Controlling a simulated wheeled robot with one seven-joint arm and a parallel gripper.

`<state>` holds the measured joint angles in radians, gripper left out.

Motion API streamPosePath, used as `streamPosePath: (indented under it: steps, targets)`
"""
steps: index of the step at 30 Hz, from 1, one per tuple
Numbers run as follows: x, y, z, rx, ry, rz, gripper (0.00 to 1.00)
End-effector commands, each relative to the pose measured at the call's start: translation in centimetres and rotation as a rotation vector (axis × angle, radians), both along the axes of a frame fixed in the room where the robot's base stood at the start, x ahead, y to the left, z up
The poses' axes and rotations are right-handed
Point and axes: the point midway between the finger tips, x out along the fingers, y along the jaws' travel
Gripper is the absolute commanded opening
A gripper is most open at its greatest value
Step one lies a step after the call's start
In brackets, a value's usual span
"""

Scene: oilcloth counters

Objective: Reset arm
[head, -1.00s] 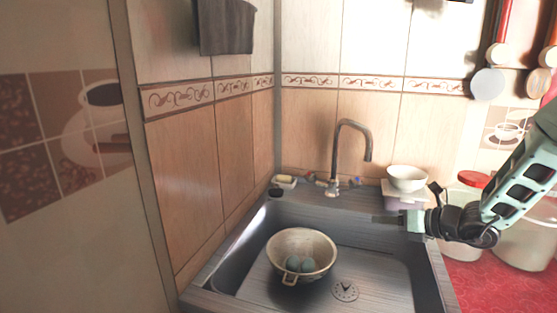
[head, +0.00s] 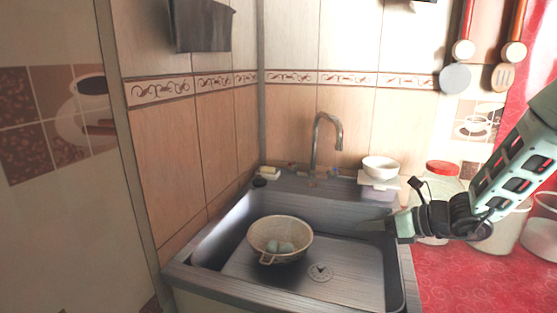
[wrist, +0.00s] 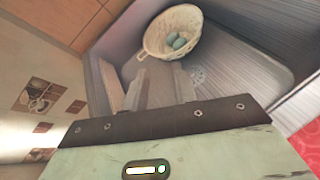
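My gripper (head: 362,225) hangs over the right part of the sink, pointing left. In the wrist view its two fingers (wrist: 160,85) stand apart with an empty gap between them. In the head view the fingers overlap and look like one. The arm comes in from the right edge. A cream colander (head: 280,252) sits in the sink, left of and below my gripper. It holds blue-green eggs (head: 279,247). The colander also shows at the top of the wrist view (wrist: 150,40), beyond the fingers.
The metal sink (head: 350,290) has a faucet (head: 316,140) at its back. A white bowl (head: 380,166) on a small box stands at the back right. Jars with red lids (head: 443,167) stand on the red counter (head: 455,280), close to my arm. Utensils hang above.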

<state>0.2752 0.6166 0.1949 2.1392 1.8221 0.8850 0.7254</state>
Motion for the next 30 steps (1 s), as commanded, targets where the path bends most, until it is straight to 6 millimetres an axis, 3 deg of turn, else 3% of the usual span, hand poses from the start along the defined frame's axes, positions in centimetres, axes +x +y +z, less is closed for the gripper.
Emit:
streamPosePath:
  steps: [8,11,15,18,21,25,30]
  targets:
    - [-6.6,6.7,0.0,-0.178,-0.143,0.387,0.28]
    - [-10.9,9.4,-0.3,-0.28,-0.244,0.617,0.28]
    - [-19.5,12.5,-1.6,-0.471,-0.483,1.091,0.28]
    - [-25.1,12.7,-2.8,-0.602,-0.687,1.446,0.28]
    - [-28.8,11.9,-3.8,-0.701,-0.872,1.744,0.28]
    - [-31.6,10.6,-4.6,-0.787,-1.064,2.031,0.28]
    - [-33.5,9.1,-5.3,-0.863,-1.264,2.318,0.28]
